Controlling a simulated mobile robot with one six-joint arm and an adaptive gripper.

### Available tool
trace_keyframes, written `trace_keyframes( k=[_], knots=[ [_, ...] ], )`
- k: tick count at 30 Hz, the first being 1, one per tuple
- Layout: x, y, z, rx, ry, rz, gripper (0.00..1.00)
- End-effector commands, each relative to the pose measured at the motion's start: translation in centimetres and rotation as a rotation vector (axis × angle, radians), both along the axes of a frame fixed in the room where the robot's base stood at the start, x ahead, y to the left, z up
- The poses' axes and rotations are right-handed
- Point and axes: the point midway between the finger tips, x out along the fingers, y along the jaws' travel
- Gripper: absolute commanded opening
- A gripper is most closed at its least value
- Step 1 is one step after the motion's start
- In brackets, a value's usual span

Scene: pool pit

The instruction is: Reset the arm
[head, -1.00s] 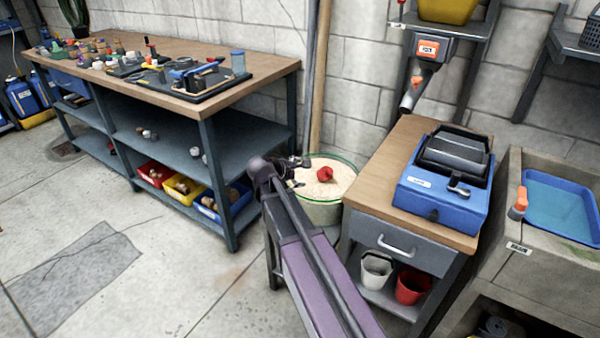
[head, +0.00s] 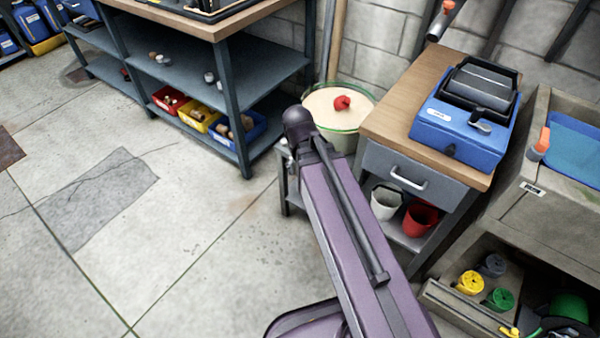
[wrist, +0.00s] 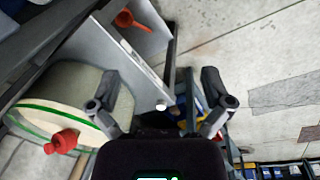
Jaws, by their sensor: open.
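My arm reaches out from the bottom of the head view, and its dark wrist end (head: 300,122) is in front of the sand-filled tub. My gripper's fingers are hidden there behind the arm. In the wrist view my gripper (wrist: 160,108) is open, its two dark fingers well apart with nothing held between them. The pale tub (head: 350,118) with a green rim has a red object (head: 342,103) lying on its sand. In the wrist view the tub (wrist: 75,88) and red object (wrist: 62,141) are left of the fingers.
A wooden-topped cabinet (head: 404,100) carrying a blue machine (head: 462,130) stands right of the arm. A shelved workbench (head: 215,70) with coloured bins is left. A stone sink (head: 545,180) is far right. The concrete floor (head: 190,250) at left is clear.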

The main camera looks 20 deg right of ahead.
Motion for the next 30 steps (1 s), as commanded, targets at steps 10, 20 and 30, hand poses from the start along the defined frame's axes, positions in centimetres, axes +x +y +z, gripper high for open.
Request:
trace_keyframes(
  k=[10, 20, 30],
  knots=[
    [-2.4, 1.9, -0.1, 0.117, 0.037, -0.120, 1.00],
    [-2.3, 1.9, 0.2, 0.115, 0.035, -0.117, 1.00],
    [-2.3, 1.9, 4.3, 0.114, 0.035, -0.116, 1.00]
  ],
)
